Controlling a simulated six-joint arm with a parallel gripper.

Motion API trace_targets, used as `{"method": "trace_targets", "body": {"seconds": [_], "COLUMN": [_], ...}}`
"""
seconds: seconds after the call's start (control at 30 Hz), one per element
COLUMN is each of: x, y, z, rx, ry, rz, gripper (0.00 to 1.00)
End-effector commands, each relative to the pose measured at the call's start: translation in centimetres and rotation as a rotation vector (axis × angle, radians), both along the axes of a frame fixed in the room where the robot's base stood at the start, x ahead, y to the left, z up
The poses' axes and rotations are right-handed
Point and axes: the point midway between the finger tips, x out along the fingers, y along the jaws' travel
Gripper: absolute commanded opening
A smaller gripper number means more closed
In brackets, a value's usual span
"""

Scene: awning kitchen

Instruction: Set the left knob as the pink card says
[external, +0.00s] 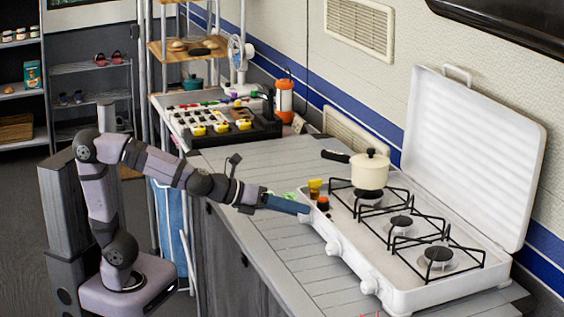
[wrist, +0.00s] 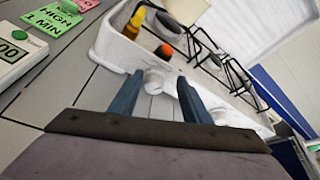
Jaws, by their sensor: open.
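A white gas stove (external: 420,297) stands on the counter with its lid up. White knobs line its front, including a middle knob (external: 333,248) and a right knob (external: 369,286). My gripper (external: 304,209) is at the stove's left front corner and hides the left knob in the external view. In the wrist view my open gripper (wrist: 160,98) has a white knob (wrist: 154,79) between and just beyond its fingertips; contact and the knob's setting cannot be told. A pink card (wrist: 87,4) is cut off at the top left edge, its text unreadable.
A green card (wrist: 52,20) reads "HIGH 1 MIN", beside a white timer (wrist: 20,55) with a green button. A yellow bottle (external: 315,188) and an orange-topped item (external: 323,203) stand at the stove's left end.

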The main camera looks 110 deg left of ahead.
Motion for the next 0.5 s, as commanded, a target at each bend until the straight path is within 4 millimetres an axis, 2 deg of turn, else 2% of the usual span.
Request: {"method": "trace_targets", "body": {"seconds": [0.03, 0.5], "x": [0.0, 0.0], "y": [0.0, 0.0], "z": [1.2, 6.9], "rx": [0.001, -0.001], "ry": [-0.001, -0.001], "rz": [0.000, 0.000], "gripper": [0.43, 0.43]}}
